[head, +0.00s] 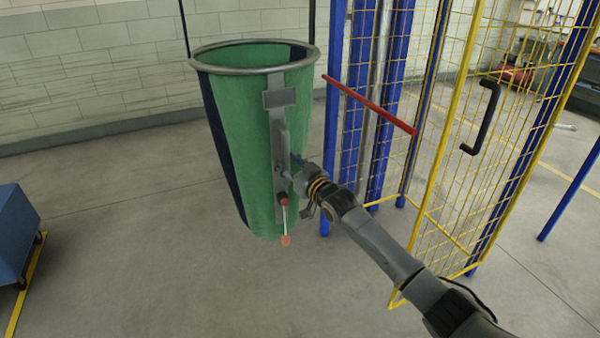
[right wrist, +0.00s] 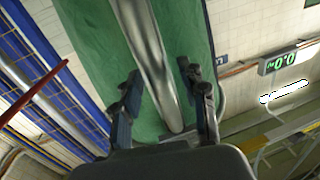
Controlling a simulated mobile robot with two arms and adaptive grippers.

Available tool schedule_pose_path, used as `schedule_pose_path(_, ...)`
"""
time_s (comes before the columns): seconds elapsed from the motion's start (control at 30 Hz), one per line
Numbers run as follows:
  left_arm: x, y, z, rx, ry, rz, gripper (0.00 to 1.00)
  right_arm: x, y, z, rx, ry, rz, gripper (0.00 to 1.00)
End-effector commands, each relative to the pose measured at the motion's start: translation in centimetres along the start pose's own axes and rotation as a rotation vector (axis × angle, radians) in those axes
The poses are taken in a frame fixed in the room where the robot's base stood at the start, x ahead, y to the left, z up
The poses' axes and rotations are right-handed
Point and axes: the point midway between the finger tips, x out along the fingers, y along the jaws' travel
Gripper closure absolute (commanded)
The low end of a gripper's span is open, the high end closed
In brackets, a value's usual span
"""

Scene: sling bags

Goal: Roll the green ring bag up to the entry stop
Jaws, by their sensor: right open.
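The green ring bag (head: 240,130) hangs upright below a round metal rim, with a dark blue panel on its left side. A grey metal plate with an upright bar handle (head: 281,140) runs down its front. My right gripper (head: 288,172) is at this handle. In the right wrist view my right gripper (right wrist: 162,92) is open, with the shiny handle bar (right wrist: 142,45) running between its fingers and green cloth (right wrist: 85,25) behind. I cannot tell whether the fingers touch the bar. A red bar (head: 370,105) juts from the blue posts right of the bag. My left gripper is not in view.
A yellow mesh gate (head: 455,150) with a black handle (head: 485,120) stands at the right. A blue cart (head: 15,235) is at the far left. A red-knobbed lever (head: 285,215) hangs low on the bag's front. The floor below is clear.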

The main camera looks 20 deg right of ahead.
Motion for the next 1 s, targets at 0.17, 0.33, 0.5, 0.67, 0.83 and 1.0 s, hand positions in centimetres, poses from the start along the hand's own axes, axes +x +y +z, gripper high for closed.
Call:
schedule_pose_path(0.17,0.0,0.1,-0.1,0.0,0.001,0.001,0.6,-2.7,0.1,0.2,-0.001,-0.002,0.001,0.58)
schedule_pose_path(0.33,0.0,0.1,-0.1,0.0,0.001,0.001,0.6,-6.0,0.1,0.2,-0.001,-0.002,0.001,0.58)
schedule_pose_path(0.5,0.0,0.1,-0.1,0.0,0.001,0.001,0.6,-9.0,0.1,0.2,-0.002,-0.003,0.002,0.58)
schedule_pose_path(0.67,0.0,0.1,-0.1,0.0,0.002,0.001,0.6,-10.7,0.2,0.2,-0.002,-0.004,0.003,0.58)
schedule_pose_path(0.83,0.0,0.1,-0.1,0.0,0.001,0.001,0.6,-11.4,0.2,0.1,-0.001,-0.004,0.003,0.58)
schedule_pose_path(1.0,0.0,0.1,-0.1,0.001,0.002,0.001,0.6,-11.5,0.2,0.1,-0.001,-0.003,0.003,0.58)
